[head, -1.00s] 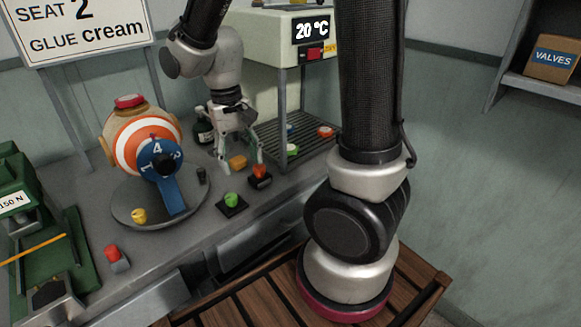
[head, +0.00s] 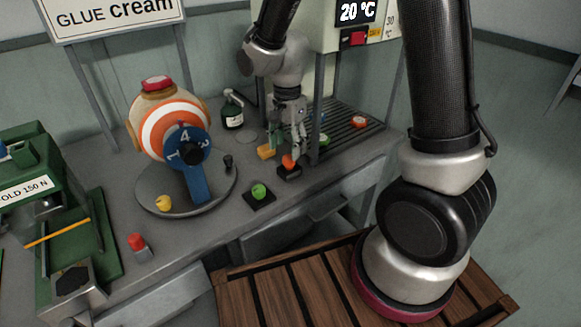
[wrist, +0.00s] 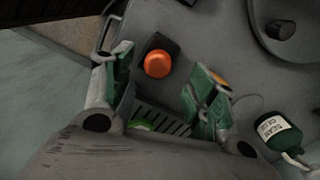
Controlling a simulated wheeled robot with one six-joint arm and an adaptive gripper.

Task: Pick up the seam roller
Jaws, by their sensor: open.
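An orange round knob (head: 289,161) stands on a small dark block on the grey bench. In the wrist view this orange knob (wrist: 158,64) lies between the finger lines, ahead of the tips. My gripper (head: 291,140) is open and empty, just above and behind the knob. In the wrist view my gripper (wrist: 165,85) has its two green-padded fingers spread wide. A yellow-orange piece (head: 266,152) lies beside it, partly hidden by the right finger in the wrist view (wrist: 218,78). I cannot tell for sure which piece is the seam roller.
A green knob (head: 259,191) on a dark plate sits in front. A striped ball (head: 172,125) stands on a round turntable (head: 152,198) with a blue numbered lever. A dark glue bottle (head: 233,113) stands behind. A slatted rack (head: 352,133) is at right, a green press (head: 75,237) at left.

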